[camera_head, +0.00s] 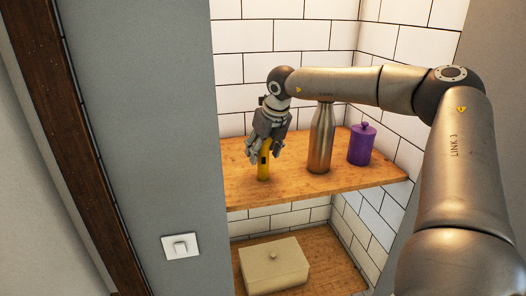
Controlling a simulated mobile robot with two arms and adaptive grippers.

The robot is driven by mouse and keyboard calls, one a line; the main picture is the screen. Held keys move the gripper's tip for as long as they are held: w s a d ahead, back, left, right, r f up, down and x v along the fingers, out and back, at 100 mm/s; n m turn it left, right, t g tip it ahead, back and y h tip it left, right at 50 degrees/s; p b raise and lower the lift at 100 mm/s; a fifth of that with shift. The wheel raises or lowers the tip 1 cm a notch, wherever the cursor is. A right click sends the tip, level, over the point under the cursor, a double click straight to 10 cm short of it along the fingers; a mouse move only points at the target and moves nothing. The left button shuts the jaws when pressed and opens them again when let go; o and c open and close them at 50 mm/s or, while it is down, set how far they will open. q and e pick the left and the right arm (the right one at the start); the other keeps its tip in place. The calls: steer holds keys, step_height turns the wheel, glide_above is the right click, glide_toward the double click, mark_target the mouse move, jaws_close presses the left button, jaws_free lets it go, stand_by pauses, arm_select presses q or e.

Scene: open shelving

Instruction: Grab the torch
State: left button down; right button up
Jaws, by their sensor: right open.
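The torch (263,172) is yellow with a dark patch on its side. It stands upright on the upper wooden shelf, near its front left part. My right gripper (263,155) comes down over the torch from above, with its fingers around the torch's upper part. The fingers are open, and whether they touch the torch cannot be told. The torch's top is hidden by the gripper. My left gripper is not in view.
A metal bottle (321,140) stands right of the torch, under my right arm. A purple lidded jar (361,145) stands farther right on the upper shelf (240,187). A beige lidded box (273,268) sits on the lower shelf. A grey wall (145,130) borders the shelving at left.

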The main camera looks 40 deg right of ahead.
steer(key=c, duration=1.1)
steer(key=shift+r, duration=0.15)
